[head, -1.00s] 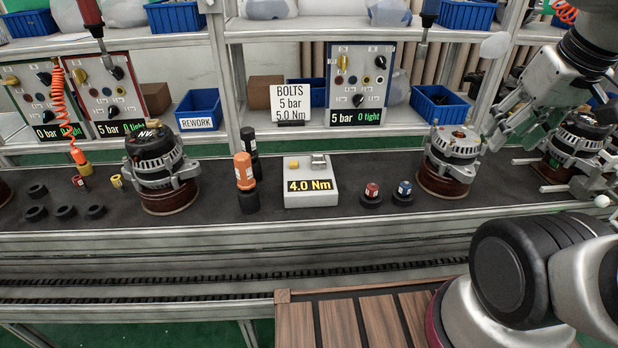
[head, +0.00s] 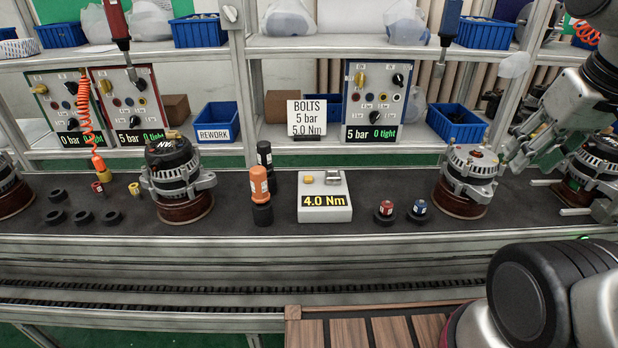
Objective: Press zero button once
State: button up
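A pale box with a yellow "4.0 Nm" display (head: 325,201) sits on the dark bench at the centre. On its top are a small yellow-orange button (head: 309,180) and a metal block (head: 333,177). No label naming a zero button is readable here. My gripper (head: 518,158) is at the right, above the bench and just right of an alternator (head: 468,178). It is well apart from the box. Its fingers point down and left, with nothing visible between them; their opening is unclear from this angle.
Orange and black cylinders (head: 260,190) stand left of the box. Red (head: 386,208) and blue (head: 419,207) capped pieces stand right of it. Another alternator (head: 177,180) is further left. Control panels (head: 375,105), a "BOLTS" sign (head: 307,117) and hanging drivers are behind.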

grip_shut()
dwell(1.1)
